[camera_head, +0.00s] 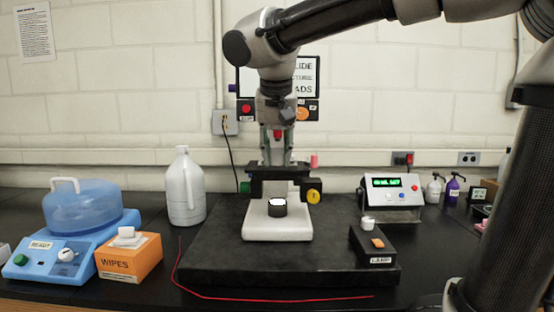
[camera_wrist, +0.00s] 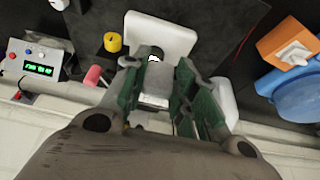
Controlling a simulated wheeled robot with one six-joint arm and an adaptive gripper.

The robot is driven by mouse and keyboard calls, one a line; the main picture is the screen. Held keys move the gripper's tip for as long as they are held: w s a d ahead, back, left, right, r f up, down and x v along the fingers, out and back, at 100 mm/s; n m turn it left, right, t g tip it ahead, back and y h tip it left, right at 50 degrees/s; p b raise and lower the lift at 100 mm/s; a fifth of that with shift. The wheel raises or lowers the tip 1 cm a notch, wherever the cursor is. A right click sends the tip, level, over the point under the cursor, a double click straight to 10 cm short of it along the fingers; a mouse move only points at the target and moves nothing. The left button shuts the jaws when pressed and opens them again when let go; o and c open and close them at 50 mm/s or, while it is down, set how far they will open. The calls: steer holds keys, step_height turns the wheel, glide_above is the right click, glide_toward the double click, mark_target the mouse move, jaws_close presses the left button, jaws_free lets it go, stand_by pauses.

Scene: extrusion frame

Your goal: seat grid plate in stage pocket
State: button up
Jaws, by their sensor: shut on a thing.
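My gripper (camera_head: 277,160) points down over the black microscope stage (camera_head: 257,173), near its back middle. In the wrist view, the green-padded fingers of my gripper (camera_wrist: 160,100) stand on both sides of a pale grey flat piece, which I take to be the grid plate (camera_wrist: 154,100). My gripper is shut on it. In the head view the plate cannot be made out behind the stage's front edge. The stage pocket is hidden by the fingers and the stage front, so I cannot tell whether the plate touches it.
The stage has a green knob (camera_head: 245,187) and a yellow knob (camera_head: 313,197). A lit lamp (camera_head: 277,208) sits on the white base (camera_head: 277,229) below. A white jug (camera_head: 184,190) and an orange wipes box (camera_head: 128,257) stand left. A display box (camera_head: 391,191) stands right.

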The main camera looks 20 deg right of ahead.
steer(key=w, duration=0.2)
steer(key=w+d, duration=0.1)
steer(key=w, duration=0.1)
steer(key=w+d, duration=0.1)
steer(key=w, duration=0.2)
steer(key=shift+d, duration=0.15)
steer(key=shift+s+x, duration=0.2)
steer(key=shift+x, duration=1.6)
steer(key=shift+f, duration=0.2)
steer(key=o, duration=1)
steer(key=shift+c, duration=0.2)
steer(key=v, duration=1.2)
steer(key=s+d+f+n, duration=0.1)
steer(key=s+d+f, duration=0.7)
steer(key=s+f, duration=0.2)
steer(key=s+d+f+n+y, duration=0.1)
steer(key=s+d+f+n, duration=0.1)
steer(key=s+d+f, duration=0.6)
steer(key=s+f, duration=0.3)
steer(key=s, duration=0.1)
steer(key=shift+n, duration=0.3)
